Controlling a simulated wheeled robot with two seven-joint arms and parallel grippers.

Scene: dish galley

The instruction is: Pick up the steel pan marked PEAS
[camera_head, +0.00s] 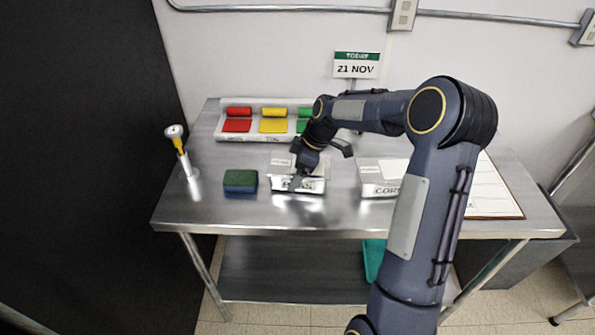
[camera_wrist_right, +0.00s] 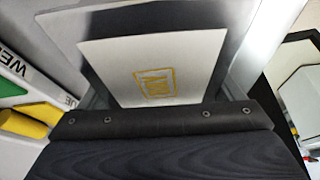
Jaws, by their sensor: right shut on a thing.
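A small steel pan (camera_head: 313,187) with a white front label is near the middle of the steel table. Its lettering is mostly covered by my gripper, so I cannot read it in full. My right gripper (camera_head: 299,180) comes down over the pan's front side and is shut on it. In the right wrist view, the dark jaw (camera_wrist_right: 165,122) lies across the lower part, with a white card (camera_wrist_right: 150,60) bearing a yellow stamp beyond it. I cannot tell whether the pan touches the table. My left gripper is out of view.
A second steel pan marked CORN (camera_head: 376,191) stands to the right, partly behind my arm. A tray of coloured items (camera_head: 226,137) and a date sign (camera_head: 357,66) stand behind.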

